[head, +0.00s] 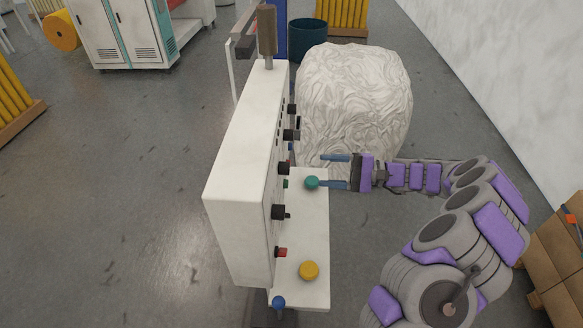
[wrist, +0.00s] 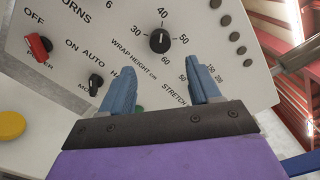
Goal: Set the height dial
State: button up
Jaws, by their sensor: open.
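The wrap height dial (wrist: 160,40) is a black round knob with a white mark on the panel, among the numbers 30, 40, 50 and 60. Its mark points up in the wrist view, near 40. My gripper (wrist: 163,62) is open and empty, its two blue fingers apart below the dial, with the dial between their lines and beyond the tips. In the head view my gripper (head: 320,170) points left at the knob side of the white control box (head: 240,160). Which knob there is the height dial I cannot tell.
A green button (head: 311,182) lies close to the lower finger, on the ledge with a yellow button (head: 309,270). The panel also has a red power switch (wrist: 39,45) and a black mode knob (wrist: 95,84). A wrapped white bundle (head: 355,100) stands behind my gripper.

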aim_at(284, 167)
jog(key=a, duration=1)
jog(key=shift+w+a, duration=0.25)
jog(key=shift+d, duration=0.55)
jog(key=c, duration=0.6)
jog(key=shift+a, duration=0.1)
jog(key=c, duration=0.4)
